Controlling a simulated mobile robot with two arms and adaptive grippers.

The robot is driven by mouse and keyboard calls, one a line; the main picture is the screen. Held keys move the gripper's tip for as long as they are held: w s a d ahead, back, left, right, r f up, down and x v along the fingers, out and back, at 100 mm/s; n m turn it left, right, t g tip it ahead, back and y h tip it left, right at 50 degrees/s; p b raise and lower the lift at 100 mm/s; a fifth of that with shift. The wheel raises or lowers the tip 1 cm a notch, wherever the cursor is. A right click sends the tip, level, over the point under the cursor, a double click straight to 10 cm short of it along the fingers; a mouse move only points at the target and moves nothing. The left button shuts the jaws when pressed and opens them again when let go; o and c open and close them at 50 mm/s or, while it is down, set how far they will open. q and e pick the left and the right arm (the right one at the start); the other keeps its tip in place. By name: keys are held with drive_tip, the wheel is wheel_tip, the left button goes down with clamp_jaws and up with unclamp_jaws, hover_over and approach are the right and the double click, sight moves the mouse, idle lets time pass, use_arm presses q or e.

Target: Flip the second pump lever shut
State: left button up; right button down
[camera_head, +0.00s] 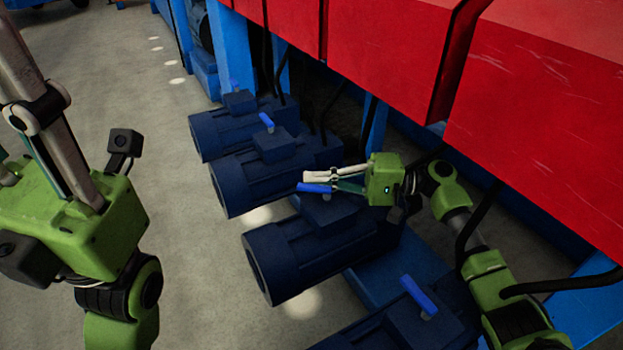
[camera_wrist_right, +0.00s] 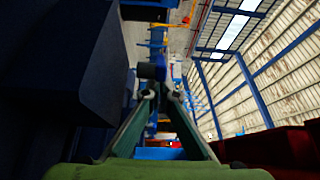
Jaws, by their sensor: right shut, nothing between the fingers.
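Several dark blue pumps stand in a row, each with a bright blue lever on top. The pump lever (camera_head: 314,188) by my right gripper (camera_head: 306,181) lies across the picture on its pump (camera_head: 320,250). The other levers, at the back (camera_head: 267,122) and front (camera_head: 419,294), slant in the picture. My right gripper is shut and empty, its fingertips just above or beside this lever; contact is unclear. In the right wrist view its fingers (camera_wrist_right: 152,92) converge. My left gripper's green body (camera_head: 70,220) is at the left; its fingertips are outside the frame.
Large red boxes (camera_head: 545,110) overhang the pumps on the right, close above my right arm. Dark hoses hang between boxes and pumps. A blue base (camera_head: 375,285) runs under the pumps. The grey floor (camera_head: 165,120) left of the pumps is clear.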

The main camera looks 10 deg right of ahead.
drive_tip(key=shift+s+a, duration=0.15)
drive_tip(key=shift+s, duration=0.05)
idle(1.4)
drive_tip(key=d, duration=0.4)
drive_tip(key=s+d, duration=0.1)
drive_tip(key=d, duration=0.7)
drive_tip(key=shift+s, duration=0.3)
